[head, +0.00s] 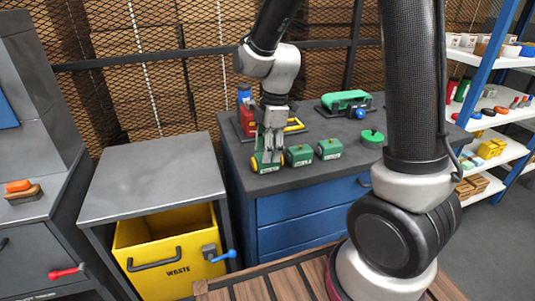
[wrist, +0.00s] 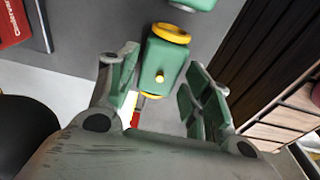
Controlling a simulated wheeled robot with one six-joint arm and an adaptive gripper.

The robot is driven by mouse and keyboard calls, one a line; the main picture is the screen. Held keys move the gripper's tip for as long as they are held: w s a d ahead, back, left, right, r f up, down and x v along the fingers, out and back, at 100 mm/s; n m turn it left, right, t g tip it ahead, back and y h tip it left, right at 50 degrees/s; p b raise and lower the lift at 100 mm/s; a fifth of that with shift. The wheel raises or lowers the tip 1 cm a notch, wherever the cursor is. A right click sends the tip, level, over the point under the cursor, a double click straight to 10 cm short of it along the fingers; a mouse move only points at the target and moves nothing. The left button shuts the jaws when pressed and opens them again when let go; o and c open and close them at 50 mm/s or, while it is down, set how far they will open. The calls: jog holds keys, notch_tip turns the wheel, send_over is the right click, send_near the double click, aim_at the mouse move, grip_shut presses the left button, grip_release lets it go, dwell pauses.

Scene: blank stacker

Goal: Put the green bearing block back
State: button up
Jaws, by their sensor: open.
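Three green blocks stand in a row on the dark top of the blue cabinet: a left one (head: 266,168) with a yellow round end, a middle one (head: 300,155), and a right one (head: 329,149). I cannot tell from their look which is the task's bearing block. My gripper (head: 268,150) points down at the left block and partly hides it. In the wrist view a green block (wrist: 167,66) with a yellow ring and a yellow knob lies between the fingers of my gripper (wrist: 160,77). The fingers are open, with gaps visible beside the block.
A green belt machine (head: 347,98) and a round green piece (head: 372,136) are on the cabinet top (head: 345,172). A red machine (head: 247,121) stands behind my gripper. A yellow waste bin (head: 175,250) is in the grey stand at left. Shelves (head: 500,120) stand at right.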

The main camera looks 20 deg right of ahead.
notch_tip(320, 180, up, 10)
jog(key=d, duration=0.1)
jog(key=s+d+r+m+t, duration=0.2)
jog(key=s+d+r+m, duration=0.1)
jog(key=s+d+m, duration=0.4)
jog(key=s+d+r+m+t+h, duration=0.1)
jog(key=s+d+r+m+t, duration=0.1)
jog(key=s+d+m, duration=0.4)
jog(key=s+r+m, duration=0.1)
jog(key=s+m, duration=0.4)
jog(key=s, duration=0.1)
jog(key=shift+d+r, duration=0.35)
jog(key=shift+r, duration=0.05)
